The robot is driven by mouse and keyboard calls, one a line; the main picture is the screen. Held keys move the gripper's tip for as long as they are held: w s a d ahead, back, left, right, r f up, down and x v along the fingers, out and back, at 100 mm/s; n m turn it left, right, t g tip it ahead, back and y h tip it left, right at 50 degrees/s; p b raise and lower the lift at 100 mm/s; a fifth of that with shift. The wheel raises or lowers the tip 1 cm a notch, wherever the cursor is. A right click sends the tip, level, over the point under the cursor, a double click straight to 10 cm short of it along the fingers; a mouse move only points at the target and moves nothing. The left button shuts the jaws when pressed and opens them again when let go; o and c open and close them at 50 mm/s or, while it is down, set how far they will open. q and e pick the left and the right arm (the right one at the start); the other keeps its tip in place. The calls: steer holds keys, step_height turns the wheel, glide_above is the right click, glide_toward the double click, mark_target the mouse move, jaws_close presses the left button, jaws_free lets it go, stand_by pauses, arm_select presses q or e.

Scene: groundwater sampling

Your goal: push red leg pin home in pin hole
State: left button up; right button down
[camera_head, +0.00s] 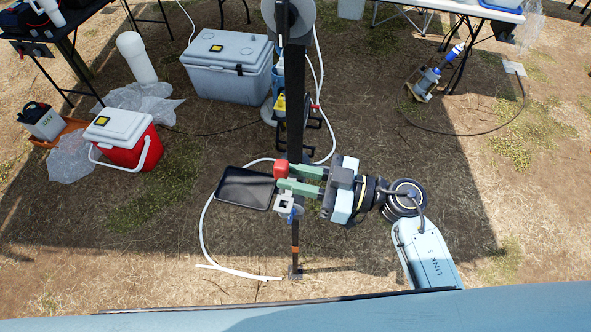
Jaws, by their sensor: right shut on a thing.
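The red leg pin (281,168) shows as a small red block at the fingertips of my right gripper (284,177). My right gripper comes in from the right with two green fingers and is shut on the pin. The dark upright leg (295,232) runs down past the fingertips, with a pale bracket (284,201) just below them. The pin hole itself is hidden, and I cannot tell how deep the pin sits. My left gripper is out of view.
A black tray (244,188) lies left of the fingertips. A white hose (206,222) curves around it. A red cooler (124,138) and a grey cooler (227,66) stand on the ground behind. Tables stand at the back left and right.

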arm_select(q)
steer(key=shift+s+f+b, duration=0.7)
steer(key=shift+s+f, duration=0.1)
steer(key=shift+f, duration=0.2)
arm_select(e)
steer(key=shift+f, duration=1.85)
arm_select(q)
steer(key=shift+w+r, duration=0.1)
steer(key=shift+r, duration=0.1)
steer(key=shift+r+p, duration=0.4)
steer(key=shift+p, duration=0.15)
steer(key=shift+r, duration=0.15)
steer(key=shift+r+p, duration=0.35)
steer(key=shift+p, duration=0.15)
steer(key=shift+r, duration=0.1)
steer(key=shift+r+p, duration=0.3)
steer(key=shift+p, duration=0.15)
